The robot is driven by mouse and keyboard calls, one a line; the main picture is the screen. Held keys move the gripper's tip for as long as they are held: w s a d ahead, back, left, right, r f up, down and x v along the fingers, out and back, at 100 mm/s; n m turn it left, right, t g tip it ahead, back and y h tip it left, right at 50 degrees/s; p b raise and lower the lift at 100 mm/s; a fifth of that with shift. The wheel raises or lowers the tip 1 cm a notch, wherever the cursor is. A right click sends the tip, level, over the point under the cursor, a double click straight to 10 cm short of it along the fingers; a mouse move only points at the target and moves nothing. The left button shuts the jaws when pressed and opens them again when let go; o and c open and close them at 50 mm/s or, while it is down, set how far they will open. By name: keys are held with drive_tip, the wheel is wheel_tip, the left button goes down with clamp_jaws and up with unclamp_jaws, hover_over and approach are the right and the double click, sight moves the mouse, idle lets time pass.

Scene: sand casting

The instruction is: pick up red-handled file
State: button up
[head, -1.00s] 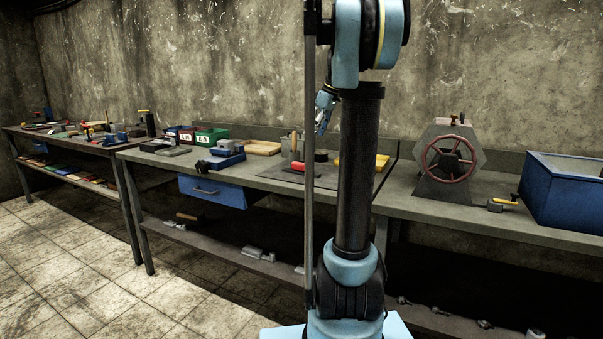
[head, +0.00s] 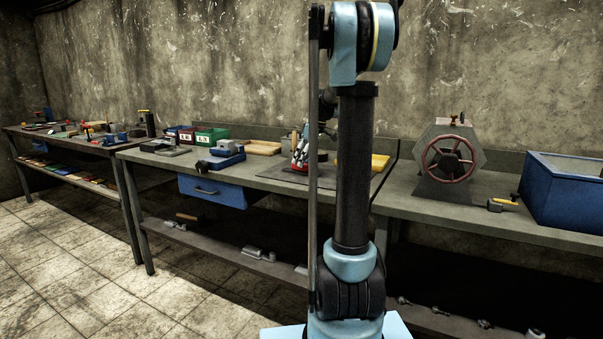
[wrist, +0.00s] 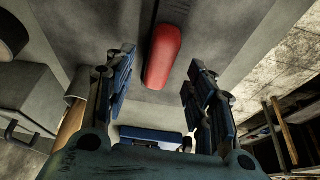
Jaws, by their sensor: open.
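The red-handled file shows in the wrist view as a rounded red handle (wrist: 165,52). A dark, narrow part runs from it out of the top of the picture. My gripper (wrist: 160,66) is open, with one blue-and-dark finger on each side of the handle's line. The handle lies between and beyond the fingertips, and no contact shows. In the head view my gripper (head: 300,153) is low over the dark mat on the middle bench, half hidden by my arm. I cannot make out the file there.
The dark mat (head: 268,171) lies on the bench. A wooden cylinder (wrist: 73,118) stands close beside the left finger in the wrist view. A yellow block (head: 379,163), a wooden board (head: 262,148) and a blue vise-like tool (head: 226,149) are nearby. A handwheel machine (head: 447,165) stands right.

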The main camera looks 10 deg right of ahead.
drive_tip(key=shift+x, duration=1.6)
drive_tip(key=shift+f, duration=0.2)
clamp_jaws()
